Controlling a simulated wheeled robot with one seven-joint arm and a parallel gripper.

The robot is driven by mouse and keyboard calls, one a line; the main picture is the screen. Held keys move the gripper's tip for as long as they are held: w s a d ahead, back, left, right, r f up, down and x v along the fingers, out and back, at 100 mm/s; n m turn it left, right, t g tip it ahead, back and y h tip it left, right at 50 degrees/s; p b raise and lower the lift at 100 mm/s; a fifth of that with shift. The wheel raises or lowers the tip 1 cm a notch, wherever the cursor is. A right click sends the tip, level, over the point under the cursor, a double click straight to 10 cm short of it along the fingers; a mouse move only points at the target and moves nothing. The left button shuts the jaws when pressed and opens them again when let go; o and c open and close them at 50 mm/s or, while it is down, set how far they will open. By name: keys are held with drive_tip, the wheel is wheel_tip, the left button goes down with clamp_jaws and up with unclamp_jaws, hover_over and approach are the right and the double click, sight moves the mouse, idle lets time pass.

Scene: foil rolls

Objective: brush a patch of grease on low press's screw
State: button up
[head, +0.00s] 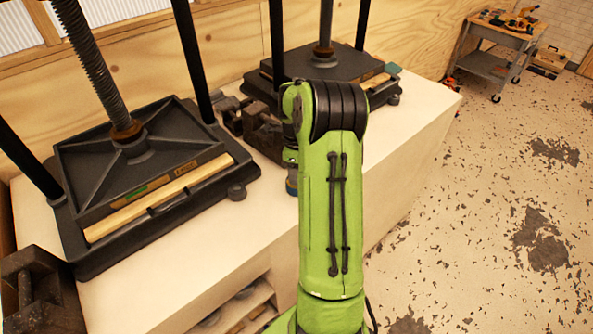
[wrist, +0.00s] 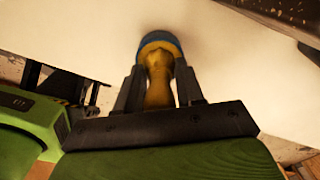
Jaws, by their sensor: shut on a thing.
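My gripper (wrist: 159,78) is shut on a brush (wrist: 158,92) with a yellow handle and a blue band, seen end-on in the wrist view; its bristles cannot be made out. In the head view, my green arm hides most of the gripper, which hangs over the bench between two black presses. The near press (head: 150,160) stands at the left with a thick threaded screw (head: 85,45). The far press (head: 345,66) stands behind my arm, with its own screw (head: 325,30). I cannot tell which is the low press, and no grease patch is discernible.
The pale bench top (head: 215,232) is clear in front of the near press. Dark metal blocks (head: 262,128) sit between the presses. A dark vise-like block (head: 38,290) is at lower left. Black columns flank each screw. A tool cart (head: 490,62) stands far right.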

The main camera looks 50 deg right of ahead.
idle(0.4)
wheel_tip(320, 180, up, 7)
drive_tip(key=p, duration=0.5)
drive_tip(key=shift+r, duration=0.1)
idle(0.6)
drive_tip(key=shift+f, duration=0.2)
